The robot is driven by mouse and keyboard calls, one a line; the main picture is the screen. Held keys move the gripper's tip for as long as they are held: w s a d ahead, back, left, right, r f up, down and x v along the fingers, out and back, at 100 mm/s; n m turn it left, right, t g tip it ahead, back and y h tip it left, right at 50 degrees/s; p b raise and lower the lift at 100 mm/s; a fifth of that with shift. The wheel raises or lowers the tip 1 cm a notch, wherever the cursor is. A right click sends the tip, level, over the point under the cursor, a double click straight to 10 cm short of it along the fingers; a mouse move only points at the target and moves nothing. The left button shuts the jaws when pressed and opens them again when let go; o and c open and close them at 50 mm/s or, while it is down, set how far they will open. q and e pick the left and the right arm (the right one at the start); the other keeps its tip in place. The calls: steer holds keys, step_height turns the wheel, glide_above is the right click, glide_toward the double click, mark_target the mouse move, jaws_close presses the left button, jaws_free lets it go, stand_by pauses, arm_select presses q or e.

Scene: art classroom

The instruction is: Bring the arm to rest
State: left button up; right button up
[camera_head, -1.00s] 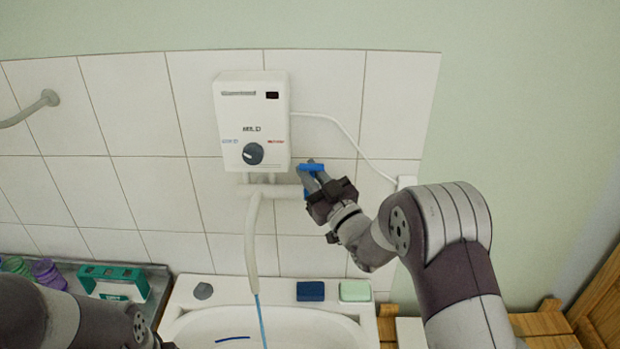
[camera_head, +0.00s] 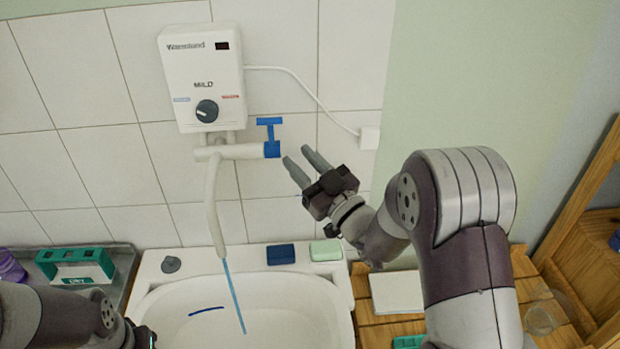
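My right gripper (camera_head: 303,165) is open and empty, its two grey fingers apart. It is just to the right of the blue tap handle (camera_head: 269,124) and does not touch it. The tap's white spout (camera_head: 213,200) hangs over the white sink (camera_head: 180,298), and a blue stream of water (camera_head: 234,297) runs from it into the basin. My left arm comes in at the lower left corner. Its gripper is not clearly visible.
A white water heater (camera_head: 203,77) with a dial is on the tiled wall above the tap. A dark blue block (camera_head: 281,254) and a pale green block (camera_head: 326,250) lie on the sink's back rim. A green holder (camera_head: 75,266) stands at left. A wooden shelf (camera_head: 570,240) is at right.

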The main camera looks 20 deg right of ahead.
steer(key=shift+v, duration=1.2)
